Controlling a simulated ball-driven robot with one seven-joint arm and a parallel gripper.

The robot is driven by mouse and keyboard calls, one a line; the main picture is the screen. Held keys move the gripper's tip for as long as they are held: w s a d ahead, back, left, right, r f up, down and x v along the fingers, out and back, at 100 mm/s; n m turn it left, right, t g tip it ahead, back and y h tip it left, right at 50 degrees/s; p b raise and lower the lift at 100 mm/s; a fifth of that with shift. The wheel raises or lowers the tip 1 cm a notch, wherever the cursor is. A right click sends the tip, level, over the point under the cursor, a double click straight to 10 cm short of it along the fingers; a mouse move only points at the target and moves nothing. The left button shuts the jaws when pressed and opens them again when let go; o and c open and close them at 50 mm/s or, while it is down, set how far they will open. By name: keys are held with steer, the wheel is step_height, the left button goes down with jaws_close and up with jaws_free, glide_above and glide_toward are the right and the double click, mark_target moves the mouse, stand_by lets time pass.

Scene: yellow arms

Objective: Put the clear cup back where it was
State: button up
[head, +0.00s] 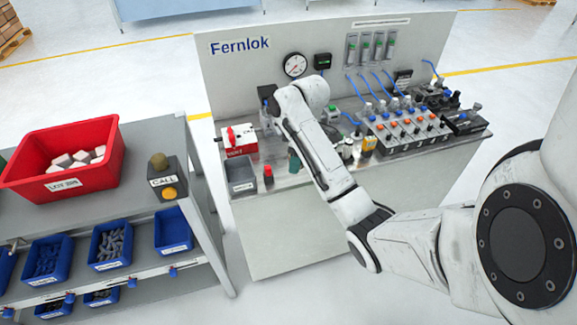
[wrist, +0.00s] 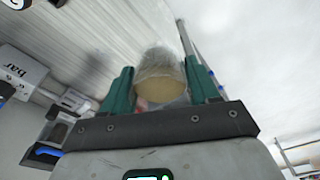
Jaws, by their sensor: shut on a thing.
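The clear cup (wrist: 166,62) is in the wrist view, between the two green fingers of my gripper (wrist: 160,80). The fingers are shut on its sides. It is see-through, and a round tan area shows through it. In the head view the cup cannot be made out. A bit of green (head: 293,162) shows beside my white forearm there, over the bench, and may be a finger of my gripper. My arm hides the rest of the gripper.
The Fernlok bench (head: 290,225) carries a grey bin (head: 240,176), a red-and-white box (head: 237,141), a small red-topped item (head: 268,174) and a valve row (head: 405,128). A grey shelf at left holds a red crate (head: 108,155) and blue bins (head: 174,232).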

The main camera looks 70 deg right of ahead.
steer(key=b, duration=0.7)
glide_toward(287, 171)
steer(key=shift+s+a+f, duration=0.2)
steer(key=shift+a+f, duration=0.45)
steer(key=shift+a, duration=0.05)
steer(key=shift+w+d+f+p, duration=0.2)
steer(key=shift+w+d+p, duration=0.05)
steer(key=shift+d+p, duration=0.1)
steer(key=shift+w+d+f, duration=0.3)
steer(key=shift+d+f, duration=0.05)
steer(key=shift+f, duration=0.35)
steer(key=shift+f+p, duration=0.4)
steer(key=shift+f, duration=1.1)
steer(key=shift+f, duration=0.1)
steer(key=o, duration=1)
